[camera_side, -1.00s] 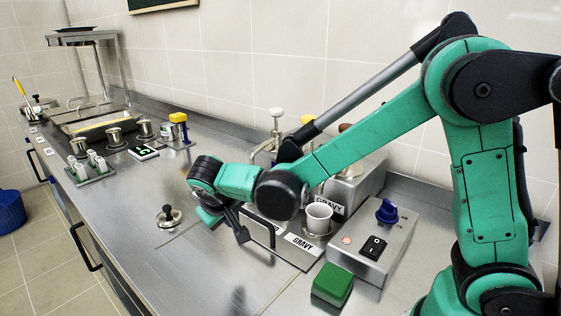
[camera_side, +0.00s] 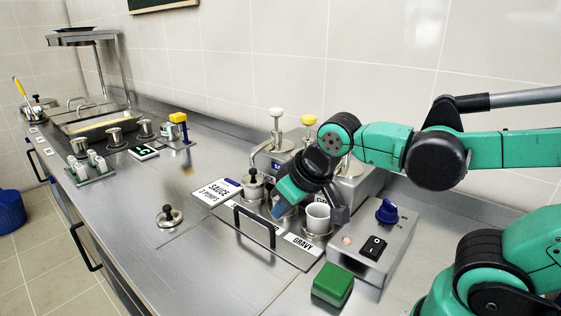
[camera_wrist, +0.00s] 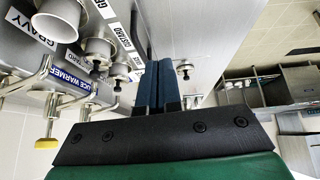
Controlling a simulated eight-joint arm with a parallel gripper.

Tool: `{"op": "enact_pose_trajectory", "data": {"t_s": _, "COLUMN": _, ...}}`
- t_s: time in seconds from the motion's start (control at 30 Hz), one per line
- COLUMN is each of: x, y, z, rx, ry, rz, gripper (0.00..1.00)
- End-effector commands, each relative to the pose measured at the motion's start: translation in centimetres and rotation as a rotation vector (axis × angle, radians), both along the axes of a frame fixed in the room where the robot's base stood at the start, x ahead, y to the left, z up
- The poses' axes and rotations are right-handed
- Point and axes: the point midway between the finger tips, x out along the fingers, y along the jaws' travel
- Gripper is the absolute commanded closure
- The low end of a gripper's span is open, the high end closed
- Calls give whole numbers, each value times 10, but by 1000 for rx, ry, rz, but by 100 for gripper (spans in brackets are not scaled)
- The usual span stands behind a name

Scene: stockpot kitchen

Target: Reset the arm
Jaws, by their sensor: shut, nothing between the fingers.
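My gripper (camera_side: 277,209) is over the metal sauce station in the side view, angled down and to the left beside the white cup (camera_side: 318,217). Its blue fingers are together and empty in the wrist view (camera_wrist: 156,84). The green and black wrist hides part of the station. I cannot tell from these frames whether the fingertips touch anything.
A card reading "SAUCE 3 PUMPS" (camera_side: 216,191) and a small lidded pot (camera_side: 254,189) stand left of my gripper. A loose lid (camera_side: 169,216) lies on the counter. Pump heads (camera_side: 309,120), a blue-knobbed control box (camera_side: 374,247) and a green block (camera_side: 332,285) are near.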

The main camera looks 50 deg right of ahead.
Motion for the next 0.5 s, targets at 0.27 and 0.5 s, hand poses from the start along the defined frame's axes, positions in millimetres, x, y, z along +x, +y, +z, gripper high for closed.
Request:
{"op": "enact_pose_trajectory", "data": {"t_s": 0.27, "x": -12, "y": -6, "z": -5, "rx": 45, "ry": -75, "rz": 10, "gripper": 100}}
{"op": "enact_pose_trajectory", "data": {"t_s": 0.5, "x": -12, "y": -6, "z": -5, "rx": 45, "ry": -75, "rz": 11, "gripper": 100}}
